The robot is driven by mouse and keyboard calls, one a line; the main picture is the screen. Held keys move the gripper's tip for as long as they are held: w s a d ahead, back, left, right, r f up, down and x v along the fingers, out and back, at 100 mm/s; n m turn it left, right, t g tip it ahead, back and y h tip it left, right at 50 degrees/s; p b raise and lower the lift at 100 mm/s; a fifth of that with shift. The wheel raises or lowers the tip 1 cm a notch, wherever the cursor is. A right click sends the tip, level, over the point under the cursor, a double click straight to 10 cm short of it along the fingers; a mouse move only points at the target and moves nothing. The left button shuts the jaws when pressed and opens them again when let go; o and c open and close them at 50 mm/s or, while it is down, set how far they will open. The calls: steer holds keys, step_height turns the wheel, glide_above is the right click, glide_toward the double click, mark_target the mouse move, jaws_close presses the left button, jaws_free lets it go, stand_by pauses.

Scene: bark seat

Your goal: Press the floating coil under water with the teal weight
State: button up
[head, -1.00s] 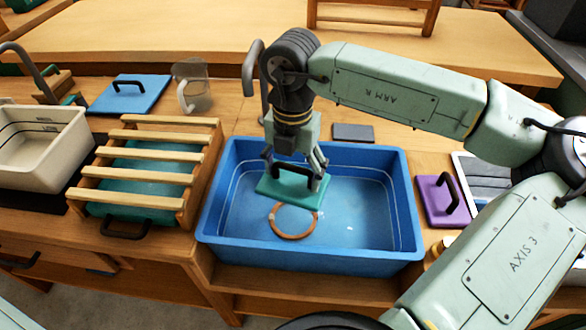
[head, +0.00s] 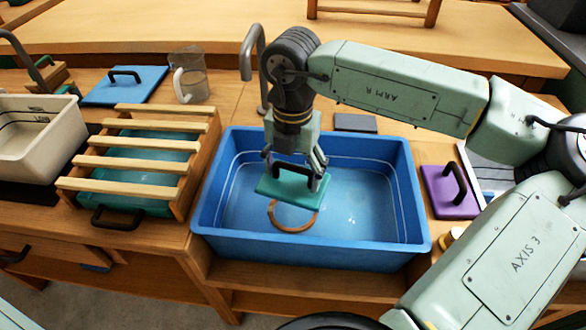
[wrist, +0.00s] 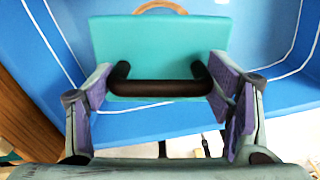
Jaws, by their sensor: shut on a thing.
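The teal weight (head: 290,190) is a flat plate with a dark handle, and it hangs level over the blue tub (head: 412,190). My gripper (head: 293,163) is shut on its handle. In the wrist view my gripper (wrist: 162,92) has a purple-padded finger at each end of the dark handle of the teal weight (wrist: 160,40). The brown ring-shaped coil (head: 292,228) lies in the water just below the plate in the head view, its far part hidden by the plate. In the wrist view only an arc of the coil (wrist: 160,6) shows beyond the plate. I cannot tell the gap between plate and coil.
A slatted wooden rack (head: 140,165) over a teal piece stands left of the tub. A purple plate (head: 448,190) lies right of the tub. A faucet (head: 250,60) rises behind.

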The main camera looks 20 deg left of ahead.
steer(key=shift+f+b, duration=5.9)
steer(key=shift+b, duration=0.15)
steer(key=o, duration=1.8)
steer(key=shift+c, duration=0.2)
steer(key=shift+o, duration=0.4)
steer(key=shift+r+p, duration=4.85)
steer(key=shift+r, duration=3.7)
